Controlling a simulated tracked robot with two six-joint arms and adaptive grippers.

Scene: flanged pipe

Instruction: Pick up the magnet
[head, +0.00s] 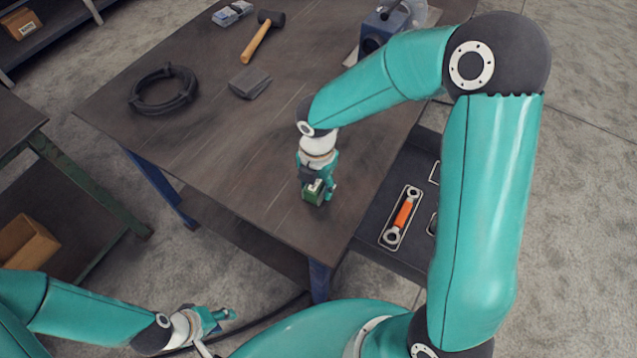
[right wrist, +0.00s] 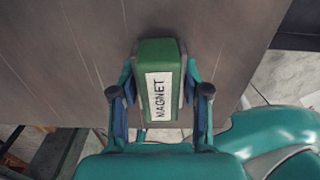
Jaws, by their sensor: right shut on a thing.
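The magnet is a green block (right wrist: 159,50) with a white label reading MAGNET in the right wrist view. It also shows in the head view (head: 313,193), near the front corner of the dark table. My right gripper (right wrist: 159,88) is shut on the magnet, with one finger on each side of it. In the head view my right gripper (head: 318,178) points down over the table. I cannot tell whether the magnet touches the tabletop. My left gripper (head: 222,318) is at the lower left, off the table, and looks empty; its finger gap is too small to judge.
A blue machine (head: 380,28) stands at the back right. A dark tray (head: 380,220) with an orange-handled tool (head: 403,215) is right of the table.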

